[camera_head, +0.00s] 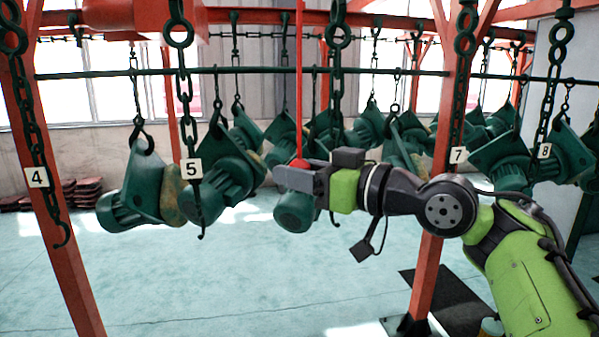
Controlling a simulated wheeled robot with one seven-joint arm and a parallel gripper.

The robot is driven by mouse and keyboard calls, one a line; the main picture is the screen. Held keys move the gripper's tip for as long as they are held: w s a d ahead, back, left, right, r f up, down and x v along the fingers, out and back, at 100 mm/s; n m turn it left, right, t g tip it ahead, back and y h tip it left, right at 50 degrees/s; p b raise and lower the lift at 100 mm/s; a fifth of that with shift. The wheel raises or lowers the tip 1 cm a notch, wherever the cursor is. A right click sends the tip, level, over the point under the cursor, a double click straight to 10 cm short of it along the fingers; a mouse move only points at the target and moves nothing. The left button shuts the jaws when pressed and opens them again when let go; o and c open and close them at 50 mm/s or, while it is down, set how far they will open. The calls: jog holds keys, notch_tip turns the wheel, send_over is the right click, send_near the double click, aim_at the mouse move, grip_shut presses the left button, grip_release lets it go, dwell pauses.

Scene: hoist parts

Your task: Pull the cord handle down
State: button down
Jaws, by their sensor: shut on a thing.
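A thin red cord (299,80) hangs straight down from the top of the view. Its red handle (299,162) shows at the cord's lower end, mostly hidden by my gripper. My gripper (293,178) is shut on the handle, reaching in from the right. A green motor-like part (296,211) hangs just behind and below the gripper; I cannot tell whether they touch.
Several green hoist parts (225,175) hang on hooks and dark chains around the gripper, close on its left and behind. Chains bear tags 4, 5, 7 and 8. A red post (428,275) stands under my arm. The floor (240,285) below is clear.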

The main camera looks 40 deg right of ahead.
notch_tip(320, 180, down, 5)
jog(key=b, duration=0.4)
jog(key=shift+b, duration=0.3)
jog(key=shift+r, duration=0.15)
jog(key=c, duration=0.8)
grip_release()
jog(key=s+d, duration=0.1)
jog(key=s, duration=0.4)
jog(key=s+d, duration=0.1)
jog(key=s, duration=0.4)
jog(key=s+d, duration=0.1)
jog(key=s, duration=0.4)
jog(key=shift+s, duration=0.2)
